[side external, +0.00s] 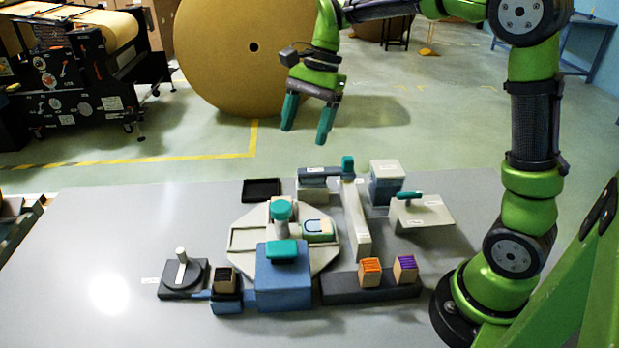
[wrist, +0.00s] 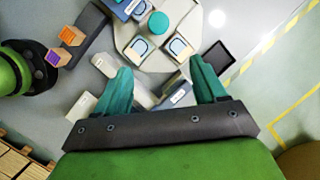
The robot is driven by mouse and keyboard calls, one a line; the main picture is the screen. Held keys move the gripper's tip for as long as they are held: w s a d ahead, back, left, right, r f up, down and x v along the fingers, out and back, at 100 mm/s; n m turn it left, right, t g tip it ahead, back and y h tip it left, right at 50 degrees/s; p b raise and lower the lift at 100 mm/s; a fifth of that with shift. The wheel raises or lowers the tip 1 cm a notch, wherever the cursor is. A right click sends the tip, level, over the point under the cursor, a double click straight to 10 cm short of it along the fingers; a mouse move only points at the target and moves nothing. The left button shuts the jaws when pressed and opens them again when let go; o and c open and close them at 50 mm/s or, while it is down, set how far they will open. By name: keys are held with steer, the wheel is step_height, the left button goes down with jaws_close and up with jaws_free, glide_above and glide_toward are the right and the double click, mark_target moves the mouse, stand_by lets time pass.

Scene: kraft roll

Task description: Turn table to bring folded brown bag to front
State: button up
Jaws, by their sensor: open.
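The table to turn appears as a pale octagonal turntable (side external: 242,240) in the middle of the grey worktop, with a teal-topped post (side external: 281,210) near its centre. In the wrist view the turntable (wrist: 127,32) carries pale pads with dark-blue outlined symbols, one at left (wrist: 141,47) and one at right (wrist: 179,48). I cannot make out a folded brown bag for certain. My gripper (side external: 306,118) is open and empty, high above the back of the worktop and apart from everything. Its two teal fingers also show in the wrist view (wrist: 160,78).
A blue block (side external: 284,292) with a teal top stands in front of the turntable. A dark dial base (side external: 183,284) is left. An orange-striped box (side external: 370,272) and a purple-striped box (side external: 405,269) sit front right. A black tray (side external: 261,189) lies behind. The worktop's left is largely clear.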

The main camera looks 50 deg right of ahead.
steer(key=s+a+n+t+h, duration=0.2)
steer(key=s+n+t, duration=0.5)
steer(key=s+n, duration=0.75)
steer(key=s+d+n+g+h, duration=0.2)
steer(key=d+n+g, duration=0.4)
steer(key=d, duration=1.1)
steer(key=shift+f+n+g, duration=0.4)
steer(key=shift+n, duration=0.35)
steer(key=shift+s, duration=0.1)
